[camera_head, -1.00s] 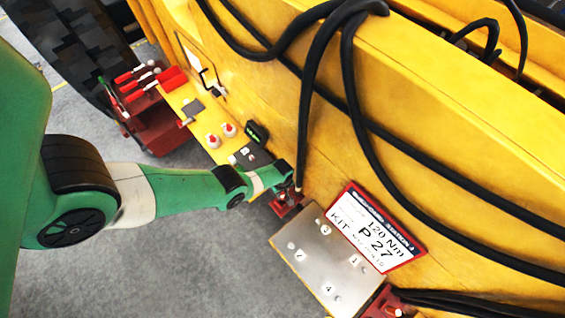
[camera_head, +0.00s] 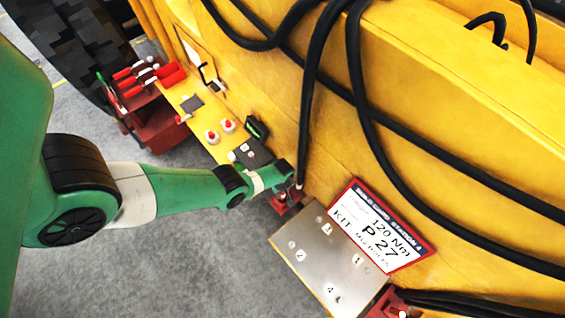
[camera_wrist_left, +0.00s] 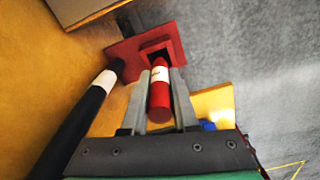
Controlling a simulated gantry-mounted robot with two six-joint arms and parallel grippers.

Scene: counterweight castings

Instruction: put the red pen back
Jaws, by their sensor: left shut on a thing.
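My left gripper (camera_wrist_left: 158,92) is shut on the red pen (camera_wrist_left: 160,100), which has a white band. The pen lies between the two grey fingers in the left wrist view, its far end at the dark square opening of a red holder (camera_wrist_left: 175,32). I cannot tell how deep the end sits in the opening. In the head view my left gripper (camera_head: 293,190) is just above the same red holder (camera_head: 287,204), beside the yellow machine side; the pen is mostly hidden there. My right gripper is not in view.
A metal plate (camera_head: 308,262) with numbered spots and a sign (camera_head: 383,226) are right of the holder. Black hoses (camera_head: 308,110) hang close behind the gripper. A red rack (camera_head: 152,122) with red-handled tools is at upper left. Open grey floor (camera_head: 190,270) lies in front.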

